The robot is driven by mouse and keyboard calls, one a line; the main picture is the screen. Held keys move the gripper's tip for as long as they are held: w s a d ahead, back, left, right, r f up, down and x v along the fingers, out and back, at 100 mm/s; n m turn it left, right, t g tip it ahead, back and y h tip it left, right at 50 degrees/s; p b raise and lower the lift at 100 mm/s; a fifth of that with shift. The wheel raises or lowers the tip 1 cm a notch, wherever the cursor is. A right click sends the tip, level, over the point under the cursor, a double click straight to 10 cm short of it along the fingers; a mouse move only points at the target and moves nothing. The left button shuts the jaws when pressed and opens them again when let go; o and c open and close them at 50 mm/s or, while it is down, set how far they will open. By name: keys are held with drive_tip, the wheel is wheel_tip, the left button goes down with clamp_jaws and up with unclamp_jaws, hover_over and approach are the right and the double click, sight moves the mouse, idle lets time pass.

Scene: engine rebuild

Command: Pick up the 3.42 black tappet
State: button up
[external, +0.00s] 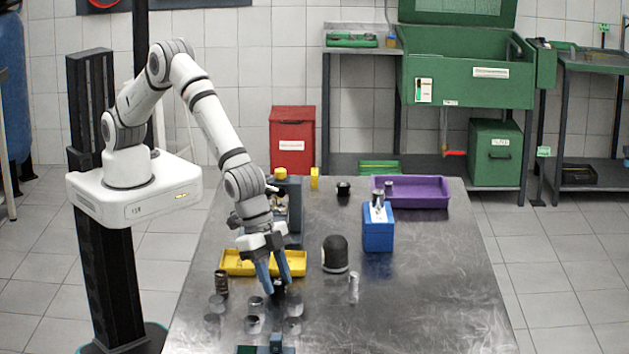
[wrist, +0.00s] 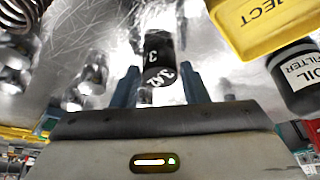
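A black tappet (wrist: 158,60) with white printing, partly readable as 3.4 with the last digit unclear, sits in front of my gripper in the wrist view. My gripper (wrist: 157,76) has its two blue fingers apart, one on each side of the tappet, with a visible gap at the left finger. I cannot tell whether the right finger touches it. In the external view my gripper (external: 275,291) points down low over the table's front part, and a small dark piece at the fingertips seems to be the tappet, mostly hidden.
Several shiny metal tappets (external: 293,308) stand close around my gripper. A coil spring (external: 221,283) stands to the left. Behind are a yellow tray (external: 292,270), a black oil filter (external: 335,255) and a blue box (external: 378,238). The table's right side (external: 440,290) is clear.

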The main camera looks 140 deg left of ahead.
drive_tip(key=c, duration=0.6)
drive_tip(key=shift+r, duration=0.1)
